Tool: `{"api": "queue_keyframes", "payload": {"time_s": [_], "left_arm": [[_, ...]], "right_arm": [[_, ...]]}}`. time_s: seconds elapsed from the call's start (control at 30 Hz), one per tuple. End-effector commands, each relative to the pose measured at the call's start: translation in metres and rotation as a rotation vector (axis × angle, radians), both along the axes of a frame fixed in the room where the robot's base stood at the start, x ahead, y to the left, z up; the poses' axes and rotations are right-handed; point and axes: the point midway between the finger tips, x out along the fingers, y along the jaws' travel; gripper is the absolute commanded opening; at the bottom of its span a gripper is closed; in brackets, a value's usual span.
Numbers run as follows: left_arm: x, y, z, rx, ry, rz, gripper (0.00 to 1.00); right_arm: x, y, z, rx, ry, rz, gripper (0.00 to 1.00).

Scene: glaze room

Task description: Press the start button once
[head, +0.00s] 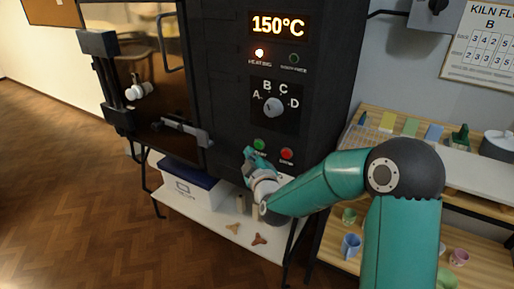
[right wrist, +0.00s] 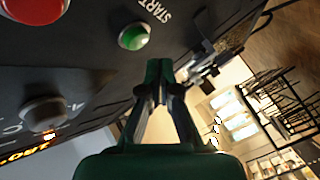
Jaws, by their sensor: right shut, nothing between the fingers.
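The green start button (head: 259,143) sits on the dark kiln's control panel, left of a red button (head: 287,154). In the right wrist view the green button (right wrist: 134,36) is beside the word START, and the red button (right wrist: 33,8) is at the top left corner. My right gripper (head: 248,153) is shut and empty, just below and left of the green button in the head view. In the right wrist view its closed fingertips (right wrist: 159,68) appear just beside the green button, not covering it. I see no contact. My left gripper is not in view.
The panel carries a display (head: 278,25) reading 150°C, a lit heating lamp (head: 259,53) and a dial (head: 273,107) marked A to D. A door latch (head: 203,138) juts out to the left. Shelves with cups and coloured tiles stand at the right.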

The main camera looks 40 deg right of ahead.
Motion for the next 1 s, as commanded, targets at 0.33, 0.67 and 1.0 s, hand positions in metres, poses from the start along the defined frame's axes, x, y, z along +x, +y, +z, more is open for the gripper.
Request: {"api": "queue_keyframes", "payload": {"time_s": [0.33, 0.67, 1.0], "left_arm": [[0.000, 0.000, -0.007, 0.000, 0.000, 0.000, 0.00], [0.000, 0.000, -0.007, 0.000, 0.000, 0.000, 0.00], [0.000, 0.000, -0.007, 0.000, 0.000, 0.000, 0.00]], "right_arm": [[-0.013, 0.032, -0.001, 0.000, 0.001, 0.002, 0.00], [-0.016, 0.037, 0.000, -0.001, 0.002, 0.000, 0.00], [-0.016, 0.036, -0.001, 0.000, 0.002, 0.000, 0.00]]}}
